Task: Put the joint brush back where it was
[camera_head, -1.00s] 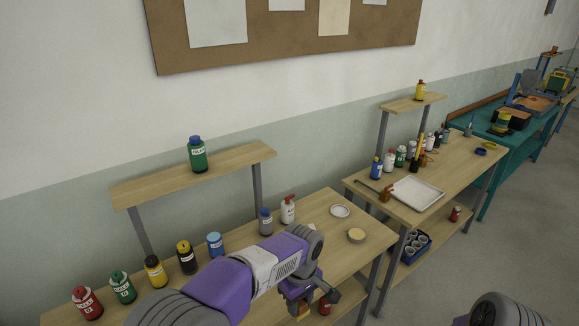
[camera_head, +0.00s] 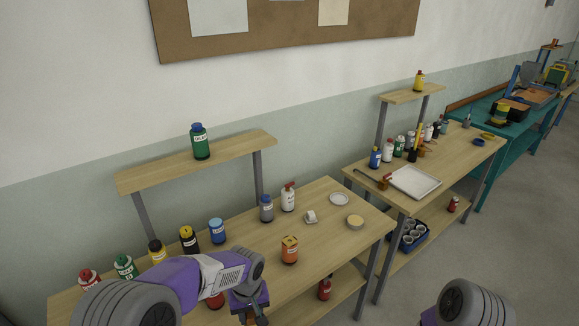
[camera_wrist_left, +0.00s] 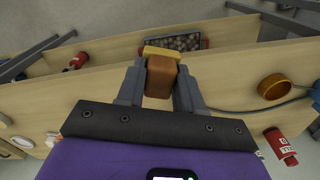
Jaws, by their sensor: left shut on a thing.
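My left gripper (camera_head: 256,309) is at the front edge of the near wooden bench (camera_head: 330,240), low in the head view. In the left wrist view its two fingers (camera_wrist_left: 158,88) are shut on the joint brush (camera_wrist_left: 160,76), a brown block with a yellow strip at its far end. In the head view I cannot make out the brush at the gripper. My right gripper is out of view; only part of my right arm shows at the bottom right.
A second bench holds a white tray (camera_head: 416,182).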

